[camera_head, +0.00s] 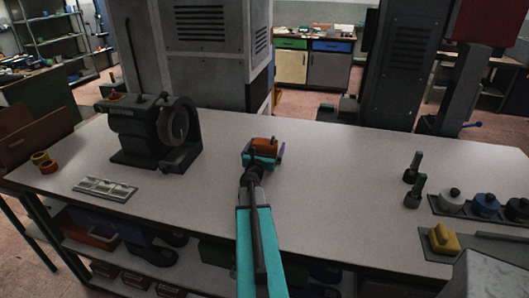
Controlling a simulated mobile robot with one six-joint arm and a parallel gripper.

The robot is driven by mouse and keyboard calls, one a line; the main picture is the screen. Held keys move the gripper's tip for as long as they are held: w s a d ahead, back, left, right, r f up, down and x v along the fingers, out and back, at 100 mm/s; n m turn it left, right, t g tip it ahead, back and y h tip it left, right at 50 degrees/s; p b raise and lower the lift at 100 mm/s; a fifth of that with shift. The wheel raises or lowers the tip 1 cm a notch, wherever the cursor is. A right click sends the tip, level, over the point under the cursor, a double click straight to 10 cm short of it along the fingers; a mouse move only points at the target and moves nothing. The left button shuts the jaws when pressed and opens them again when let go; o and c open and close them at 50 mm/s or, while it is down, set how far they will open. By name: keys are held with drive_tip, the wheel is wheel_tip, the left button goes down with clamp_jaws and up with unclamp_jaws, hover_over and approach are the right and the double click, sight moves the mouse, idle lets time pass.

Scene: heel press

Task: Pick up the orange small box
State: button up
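The orange small box (264,143) is near the middle of the grey-white table, just beyond the end of my arm. My gripper (263,151) is right at the box, with a finger showing at its left and right sides. My gripper's body hides the near, lower part of the box. I cannot tell whether the fingers touch the box or whether it rests on the table.
A dark round machine (150,130) stands on the table at left, with a pale plate (105,188) and orange rings (43,162) nearby. The table around the box is clear.

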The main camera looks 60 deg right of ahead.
drive_tip(key=shift+w+d, duration=0.1)
drive_tip(key=shift+d, duration=0.25)
drive_tip(key=shift+c, duration=0.4)
drive_tip(key=c, duration=1.1)
drive_tip(key=shift+r, duration=0.1)
drive_tip(key=shift+c, duration=0.2)
wheel_tip(320, 180, up, 10)
idle(0.4)
